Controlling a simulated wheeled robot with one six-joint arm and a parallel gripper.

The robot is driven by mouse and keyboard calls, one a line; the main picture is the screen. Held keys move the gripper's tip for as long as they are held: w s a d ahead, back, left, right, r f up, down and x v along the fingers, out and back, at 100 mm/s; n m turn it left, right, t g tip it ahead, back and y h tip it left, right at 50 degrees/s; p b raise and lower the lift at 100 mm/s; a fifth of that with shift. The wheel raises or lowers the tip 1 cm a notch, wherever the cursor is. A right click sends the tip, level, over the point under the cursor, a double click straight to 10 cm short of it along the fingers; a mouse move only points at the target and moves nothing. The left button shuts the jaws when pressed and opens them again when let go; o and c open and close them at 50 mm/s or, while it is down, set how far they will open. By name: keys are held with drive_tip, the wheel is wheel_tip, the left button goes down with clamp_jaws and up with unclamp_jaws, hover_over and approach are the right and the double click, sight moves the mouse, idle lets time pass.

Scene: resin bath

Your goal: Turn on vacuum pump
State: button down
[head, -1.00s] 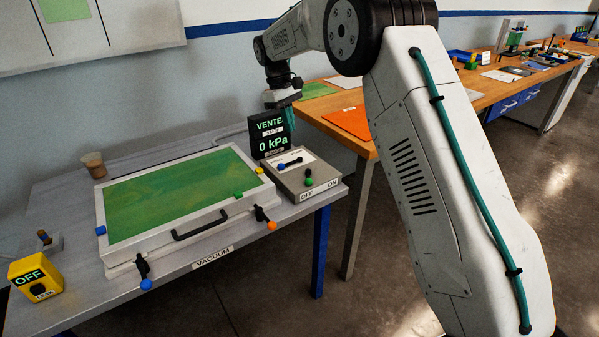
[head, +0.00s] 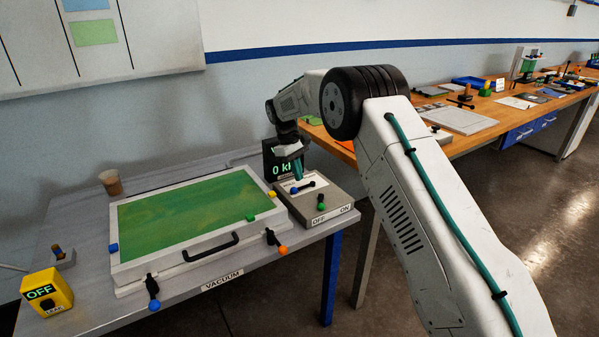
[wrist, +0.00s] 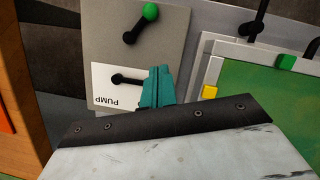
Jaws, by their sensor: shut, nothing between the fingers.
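The grey pump control box (head: 335,208) stands at the table's right end, marked OFF at left and ON at right on its front. A blue-tipped lever (head: 303,188) lies on its top, the blue end to the left. In the wrist view the white plate under this black lever (wrist: 128,79) reads PUMP (wrist: 108,102); the blue tip is hidden behind my fingers. My gripper (head: 298,172) has teal fingers, shut and empty, pointing down just above the blue end; it also shows in the wrist view (wrist: 157,84). I cannot tell whether they touch.
A green-knobbed lever (head: 320,202) is nearer the box's front. The display (head: 274,160) behind is partly hidden by my gripper; a 0 shows. Left is the white-framed vacuum chamber (head: 160,262) with a green top. A yellow box (head: 48,295) reads OFF.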

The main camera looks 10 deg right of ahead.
sight(321, 203)
drive_tip(key=x, duration=0.6)
drive_tip(key=shift+s, duration=0.1)
drive_tip(key=shift+s+d+f, duration=0.25)
drive_tip(key=shift+s+d, duration=0.25)
drive_tip(key=shift+s, duration=0.1)
drive_tip(key=shift+s+d+f, duration=0.25)
drive_tip(key=shift+s+d, duration=0.3)
drive_tip(key=shift+s, duration=0.05)
drive_tip(key=shift+s+d+f, duration=0.15)
drive_tip(key=shift+s+d, duration=0.15)
drive_tip(key=shift+s, duration=0.05)
